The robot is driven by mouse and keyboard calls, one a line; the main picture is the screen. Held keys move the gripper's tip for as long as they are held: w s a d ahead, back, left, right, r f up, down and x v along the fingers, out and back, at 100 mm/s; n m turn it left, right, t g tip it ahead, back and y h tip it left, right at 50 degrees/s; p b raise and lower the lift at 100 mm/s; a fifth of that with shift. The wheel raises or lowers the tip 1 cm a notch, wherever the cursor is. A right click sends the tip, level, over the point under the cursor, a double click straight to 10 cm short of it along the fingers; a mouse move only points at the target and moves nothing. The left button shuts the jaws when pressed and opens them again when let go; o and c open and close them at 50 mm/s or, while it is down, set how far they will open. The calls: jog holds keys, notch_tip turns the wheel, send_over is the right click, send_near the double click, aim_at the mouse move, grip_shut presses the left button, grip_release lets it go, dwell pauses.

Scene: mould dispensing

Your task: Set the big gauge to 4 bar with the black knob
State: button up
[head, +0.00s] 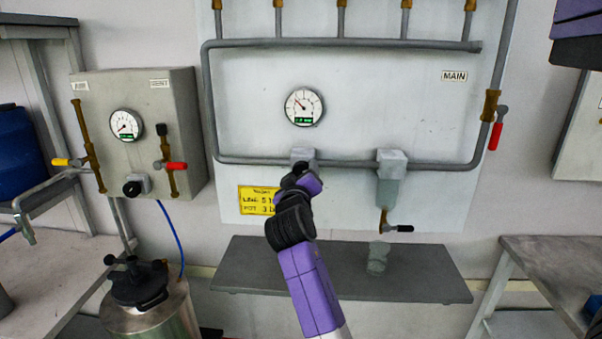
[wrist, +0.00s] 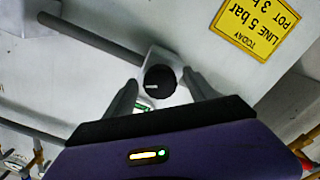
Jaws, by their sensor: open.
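The big gauge (head: 304,106) is a round white dial on the main panel. Its needle points to the upper left, and its small green readout is too small to read surely. Below it, a grey regulator block (head: 303,155) sits on the lower pipe, with its knob hidden behind my gripper (head: 302,171). In the wrist view the black knob (wrist: 160,82) faces me on the pale block, its white mark pointing left. My gripper (wrist: 159,79) is open, with one finger on each side of the knob. I cannot tell whether they touch it.
A yellow note (wrist: 262,28) reads line 5 bar, pot 3 bar. To the right hang a filter bowl (head: 388,190) and a red-handled valve (head: 496,133). A grey shelf (head: 420,272) lies below. A cabinet (head: 185,100) with a smaller gauge (head: 124,125) and another black knob (head: 133,188) is at left.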

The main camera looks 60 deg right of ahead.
jog(key=c, duration=1.4)
jog(key=shift+f+m+b, duration=0.15)
jog(key=shift+m+b, duration=0.15)
jog(key=shift+b, duration=0.2)
jog(key=m+b, duration=0.6)
jog(key=shift+b, duration=0.35)
jog(key=shift+m, duration=0.4)
